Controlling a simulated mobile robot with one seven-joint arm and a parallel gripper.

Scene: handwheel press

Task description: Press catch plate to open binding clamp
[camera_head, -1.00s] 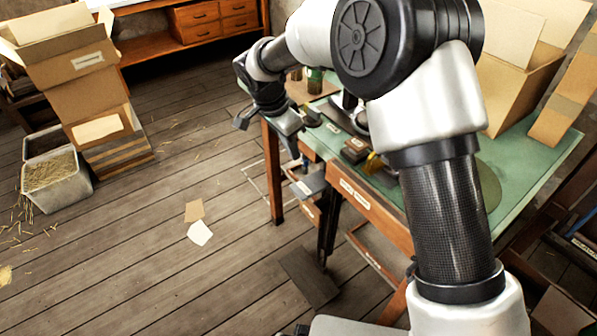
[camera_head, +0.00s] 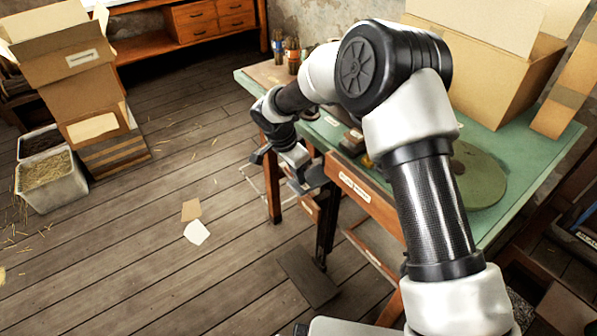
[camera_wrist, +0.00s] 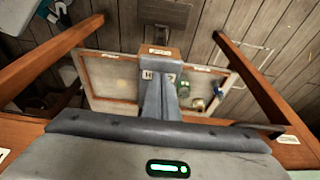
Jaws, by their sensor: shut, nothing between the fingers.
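My gripper (camera_wrist: 159,82) is shut and empty; its fingers point away from the wrist camera. In the head view the hand (camera_head: 293,158) is at the left front corner of the green-topped table (camera_head: 351,183). In the wrist view the fingertips overlap a small wooden block with a label (camera_wrist: 159,52); I cannot tell if they touch it. A dark flat plate (camera_head: 307,277) lies low by the floor in front of the table, and a dark plate also shows ahead of the fingers in the wrist view (camera_wrist: 165,12). I cannot tell which part is the catch plate. The binding clamp is not clearly visible.
Wooden table legs flank the gripper in the wrist view, with a framed tray (camera_wrist: 107,80) below. A cardboard box (camera_head: 500,75) and a round green mat (camera_head: 478,178) are on the table. Bottles (camera_head: 292,55) stand at its back left.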

